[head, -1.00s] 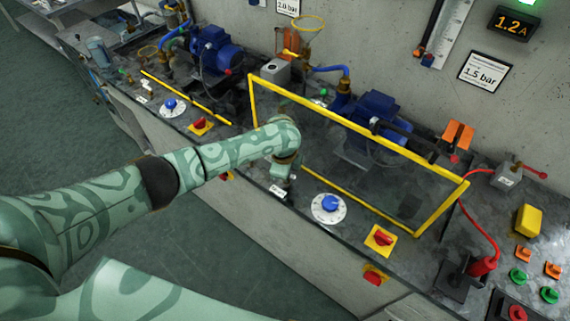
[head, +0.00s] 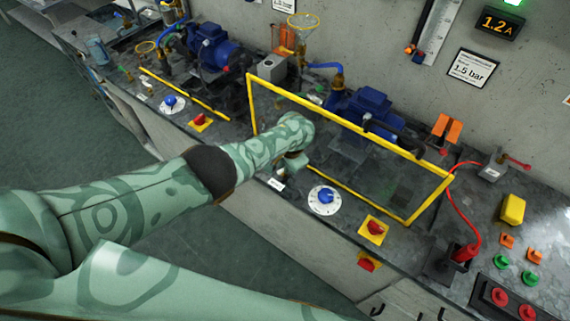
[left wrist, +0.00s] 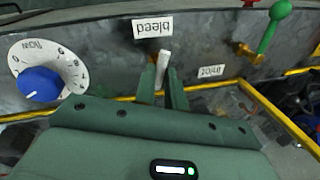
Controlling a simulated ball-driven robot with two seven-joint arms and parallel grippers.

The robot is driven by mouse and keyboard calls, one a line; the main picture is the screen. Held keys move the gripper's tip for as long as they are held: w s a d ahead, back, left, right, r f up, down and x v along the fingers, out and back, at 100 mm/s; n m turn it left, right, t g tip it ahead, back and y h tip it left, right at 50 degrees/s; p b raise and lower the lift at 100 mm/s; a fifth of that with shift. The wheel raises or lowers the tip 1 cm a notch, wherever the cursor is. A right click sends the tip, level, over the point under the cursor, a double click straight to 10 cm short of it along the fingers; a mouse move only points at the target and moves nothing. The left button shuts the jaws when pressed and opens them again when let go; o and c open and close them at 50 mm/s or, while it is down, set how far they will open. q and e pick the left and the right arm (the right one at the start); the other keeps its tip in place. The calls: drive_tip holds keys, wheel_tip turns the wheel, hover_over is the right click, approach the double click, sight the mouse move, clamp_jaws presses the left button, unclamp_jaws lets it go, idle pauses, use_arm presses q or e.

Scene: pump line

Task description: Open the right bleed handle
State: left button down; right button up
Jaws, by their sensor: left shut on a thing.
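My left gripper (left wrist: 163,88) is over the front strip of the right-hand pump station and is shut on a small pale handle (left wrist: 163,68). The handle stands between its two green fingers, just beside the white "bleed" label (left wrist: 153,27). In the head view my left gripper (head: 284,176) is at the bench edge, left of the blue flow dial (head: 325,196); my wrist hides the handle there. The label (head: 277,184) shows below the gripper. My right gripper is in neither view.
A yellow-framed clear guard (head: 420,205) stands close behind my gripper, before the blue pump (head: 368,103). A green-handled brass valve (left wrist: 272,25) is nearby in the wrist view. A red switch (head: 375,227) is to the right.

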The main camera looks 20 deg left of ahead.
use_arm(q)
drive_tip(key=shift+d+n+b, duration=0.1)
drive_tip(key=shift+n+b, duration=0.3)
drive_tip(key=shift+n, duration=1.1)
drive_tip(key=c, duration=1.5)
unclamp_jaws()
drive_tip(key=shift+w, duration=0.1)
drive_tip(key=d+r+p, duration=0.1)
drive_tip(key=r+p, duration=0.3)
drive_tip(key=r, duration=0.1)
drive_tip(key=d+r+p, duration=0.1)
drive_tip(key=r+p, duration=0.4)
drive_tip(key=s+d+r+p, duration=0.1)
drive_tip(key=r+p, duration=0.4)
drive_tip(key=r, duration=0.1)
